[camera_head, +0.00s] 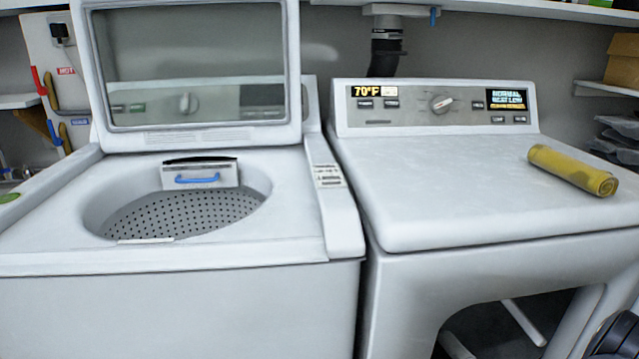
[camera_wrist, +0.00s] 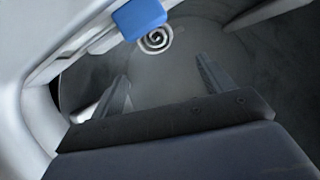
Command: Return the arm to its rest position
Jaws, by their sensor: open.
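My gripper (camera_wrist: 165,82) shows in the wrist view with its two fingers apart and nothing between them. It points toward a grey, rounded, dim surface (camera_wrist: 170,60). A white curved edge (camera_wrist: 25,60) runs along the left side. My gripper does not show in the head view.
In the head view, a washer (camera_head: 180,300) stands at left with its lid (camera_head: 292,70) raised. A dryer (camera_head: 420,225) with a large front opening stands at right, bearing a rolled yellow towel (camera_head: 572,170). Shelves (camera_head: 500,8) run along the wall above.

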